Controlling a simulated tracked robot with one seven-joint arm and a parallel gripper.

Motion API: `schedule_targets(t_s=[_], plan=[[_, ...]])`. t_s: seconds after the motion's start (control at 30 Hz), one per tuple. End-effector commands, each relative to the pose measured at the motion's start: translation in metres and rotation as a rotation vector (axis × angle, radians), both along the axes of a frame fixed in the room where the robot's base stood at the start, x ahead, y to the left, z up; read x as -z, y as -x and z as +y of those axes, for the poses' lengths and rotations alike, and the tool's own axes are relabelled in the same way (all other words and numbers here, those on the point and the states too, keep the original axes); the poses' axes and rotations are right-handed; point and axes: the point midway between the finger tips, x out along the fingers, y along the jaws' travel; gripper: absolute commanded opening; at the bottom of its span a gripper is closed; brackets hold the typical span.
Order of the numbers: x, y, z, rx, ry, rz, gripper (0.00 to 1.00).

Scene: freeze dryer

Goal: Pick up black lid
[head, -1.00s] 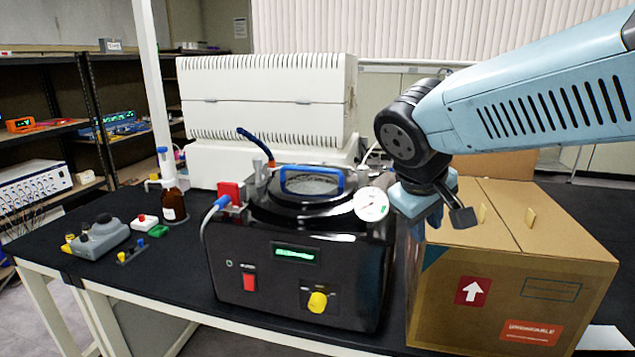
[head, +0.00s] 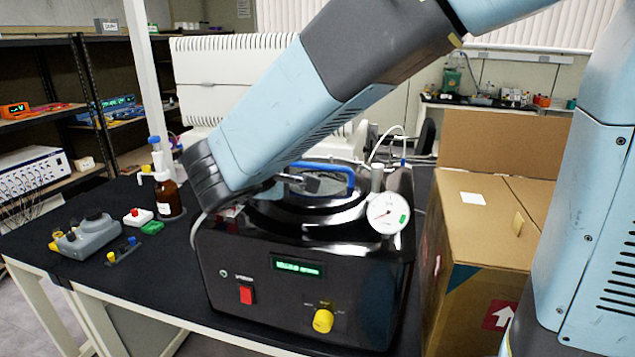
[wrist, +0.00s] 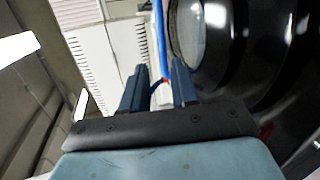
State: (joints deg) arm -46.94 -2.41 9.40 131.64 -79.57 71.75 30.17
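The black lid (head: 340,209) sits on top of the black freeze dryer and has a round glass window and a blue handle (head: 345,172). My arm covers its left part in the head view. In the wrist view the lid (wrist: 220,70) fills the right side, with the blue handle (wrist: 160,35) along its left edge. My gripper (wrist: 157,88) is open and empty there, its two fingers apart. The handle appears beyond the fingertips, near the right finger, and I see no contact. In the head view the fingers are mostly hidden behind my arm.
The freeze dryer (head: 290,300) has a dial gauge (head: 388,213) at its right top edge. A brown bottle (head: 168,197) and small devices stand on the bench at left. A white vented unit (head: 215,75) stands behind.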

Motion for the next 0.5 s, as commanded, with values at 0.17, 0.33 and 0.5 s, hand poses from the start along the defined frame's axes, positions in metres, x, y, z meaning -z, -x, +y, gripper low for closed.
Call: schedule_targets(t_s=[0.17,0.33,0.5], plan=[[0.012,-0.031,-0.022,0.021,0.001,0.002,0.29],[0.02,-0.053,-0.035,0.025,0.001,0.004,0.29],[0.023,-0.063,-0.041,0.026,-0.001,0.002,0.29]])
